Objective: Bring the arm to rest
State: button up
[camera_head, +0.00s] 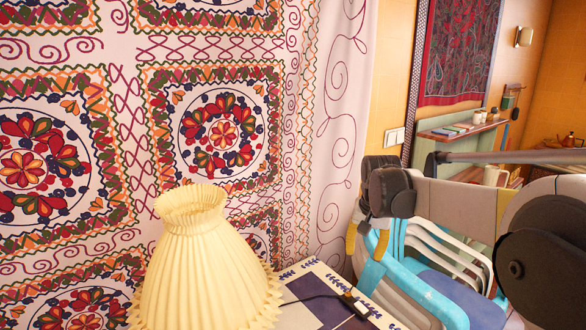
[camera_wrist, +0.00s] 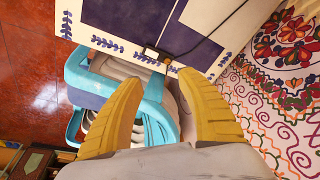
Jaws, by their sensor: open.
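My gripper (camera_head: 367,238) shows in the head view to the right of the lampshade, at the end of my arm that comes in from the right edge. Its two yellow fingers are spread apart in the wrist view (camera_wrist: 166,103), with nothing between them. They point down over a blue chair (camera_wrist: 153,110) and the edge of a white table with dark blue patterns (camera_wrist: 112,17). In the head view the gripper is in front of the blue chair (camera_head: 432,295), and its fingertips appear clear of it.
A pleated cream lampshade (camera_head: 205,265) stands in front of an embroidered hanging (camera_head: 225,135). A black cord with a small connector (camera_head: 350,298) lies on the table (camera_head: 300,318). A shelf with books (camera_head: 460,128) is at the back right. Red tiled floor (camera_wrist: 35,60) shows open at left.

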jog(key=s+r+n+t, duration=0.2)
jog(key=s+r+t, duration=0.15)
jog(key=s, duration=1.85)
jog(key=s+f+n+t, duration=0.1)
jog(key=s+f, duration=0.2)
jog(key=s, duration=0.5)
jog(key=shift+s+f+n, duration=0.2)
jog(key=shift+f+n, duration=0.1)
jog(key=shift+f, duration=0.1)
